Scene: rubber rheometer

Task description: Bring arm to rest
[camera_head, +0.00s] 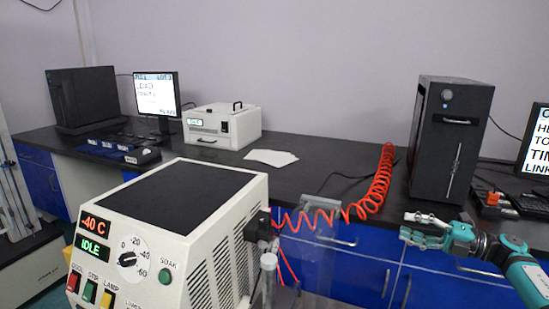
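My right gripper (425,231) shows at the lower right, in teal and grey. Its arm comes in from the right edge and its fingers point left. It is in front of the blue cabinet fronts, below the tall black case. The fingers are seen small and from the side, so the gap between them cannot be judged. I see no object clearly held in it. My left gripper is not in view.
A white machine (215,215) reading "-40 C" and "IDLE" fills the lower middle. A red coiled hose (378,185) runs from its side. The black bench (325,160) carries a tall black case (450,145), a white box instrument (222,125) and monitors.

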